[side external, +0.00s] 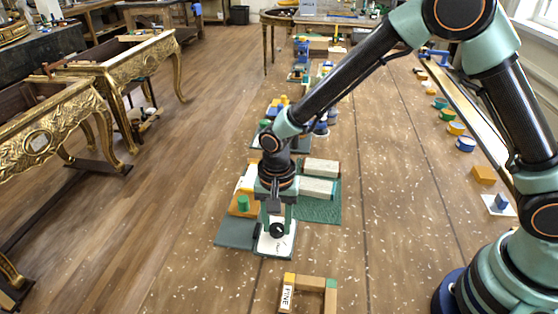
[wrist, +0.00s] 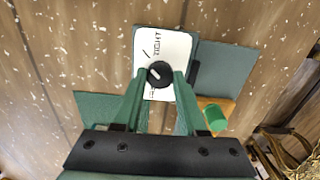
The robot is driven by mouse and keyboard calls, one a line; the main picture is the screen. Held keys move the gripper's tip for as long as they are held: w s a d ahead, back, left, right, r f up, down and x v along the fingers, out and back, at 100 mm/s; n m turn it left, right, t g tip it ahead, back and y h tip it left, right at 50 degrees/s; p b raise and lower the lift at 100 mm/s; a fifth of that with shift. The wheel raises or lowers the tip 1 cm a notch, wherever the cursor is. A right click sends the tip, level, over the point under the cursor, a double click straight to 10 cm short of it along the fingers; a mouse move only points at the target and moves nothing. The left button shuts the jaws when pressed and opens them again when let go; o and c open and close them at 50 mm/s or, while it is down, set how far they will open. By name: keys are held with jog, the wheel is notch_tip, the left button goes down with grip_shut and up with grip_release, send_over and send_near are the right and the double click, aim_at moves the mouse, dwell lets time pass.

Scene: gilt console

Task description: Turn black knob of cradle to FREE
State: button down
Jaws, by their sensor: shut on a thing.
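The black knob (side external: 278,230) stands on the white label plate (side external: 285,245) of the cradle (side external: 236,232), on the plank floor. In the wrist view the knob (wrist: 160,74) sits between the fingertips of my gripper (wrist: 159,82), which is shut on it from both sides. A pale mark crosses the top of the knob at a slant. On the white plate (wrist: 174,40) the word TIGHT and a short black line show. Lettering at the plate's left is partly hidden by the left finger, so I cannot read it. In the side view my gripper (side external: 277,212) points down onto the knob.
An orange block with a green cylinder (side external: 243,203) stands at the cradle's left. Pale blocks (side external: 318,188) lie on a green mat behind. A wooden frame marked FINE (side external: 288,298) lies in front. Gilt consoles (side external: 60,115) stand left; floor between them and the cradle is clear.

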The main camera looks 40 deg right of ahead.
jog(key=n, duration=1.3)
jog(key=shift+n, duration=2.3)
jog(key=shift+c, duration=2.3)
grip_release()
